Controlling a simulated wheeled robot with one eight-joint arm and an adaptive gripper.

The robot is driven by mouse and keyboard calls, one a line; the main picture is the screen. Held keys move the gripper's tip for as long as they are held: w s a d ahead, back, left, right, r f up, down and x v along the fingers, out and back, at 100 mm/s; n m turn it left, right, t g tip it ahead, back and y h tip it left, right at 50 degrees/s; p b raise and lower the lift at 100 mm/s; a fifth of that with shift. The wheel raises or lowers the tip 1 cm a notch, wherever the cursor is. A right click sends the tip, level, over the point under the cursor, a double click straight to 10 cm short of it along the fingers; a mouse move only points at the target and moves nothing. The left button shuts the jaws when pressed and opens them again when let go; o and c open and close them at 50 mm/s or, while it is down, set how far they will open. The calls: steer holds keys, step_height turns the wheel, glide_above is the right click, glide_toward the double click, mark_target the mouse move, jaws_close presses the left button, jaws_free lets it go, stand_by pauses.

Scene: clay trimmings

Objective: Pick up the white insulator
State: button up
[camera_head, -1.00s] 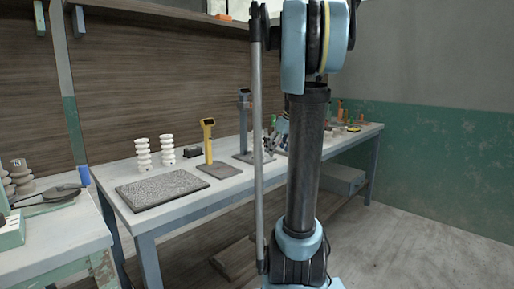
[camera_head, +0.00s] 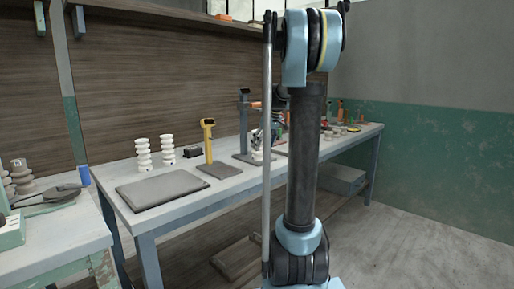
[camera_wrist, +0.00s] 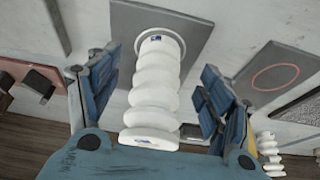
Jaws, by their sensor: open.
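A white ribbed insulator (camera_wrist: 157,88) with small dark blue marks lies between my two blue fingers in the wrist view. My gripper (camera_wrist: 160,65) is open around it, with a gap showing on each side. The insulator overlaps a grey plate (camera_wrist: 190,35) in that view; I cannot tell whether it touches it. In the head view, a white piece of it (camera_head: 257,155) shows by the blue stand, and my arm partly hides the gripper. Two more white ribbed insulators, one nearer the left (camera_head: 143,155) and one beside it (camera_head: 168,151), stand upright at the back of the bench.
A grey mat (camera_head: 162,189) lies on the bench (camera_head: 190,205) at left. A yellow stand (camera_head: 208,140) and a blue stand (camera_head: 244,120) rise from the bench. A grey plate with a reddish ring (camera_wrist: 275,75) lies to the right in the wrist view. Small items crowd the bench's far end.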

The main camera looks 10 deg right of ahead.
steer(key=shift+w+a+f, duration=0.2)
steer(key=shift+w+a, duration=0.25)
steer(key=shift+w, duration=0.2)
steer(key=shift+w+a+f, duration=0.2)
steer(key=shift+w+a, duration=0.25)
steer(key=shift+w, duration=0.15)
steer(key=shift+f, duration=0.15)
jaws_close()
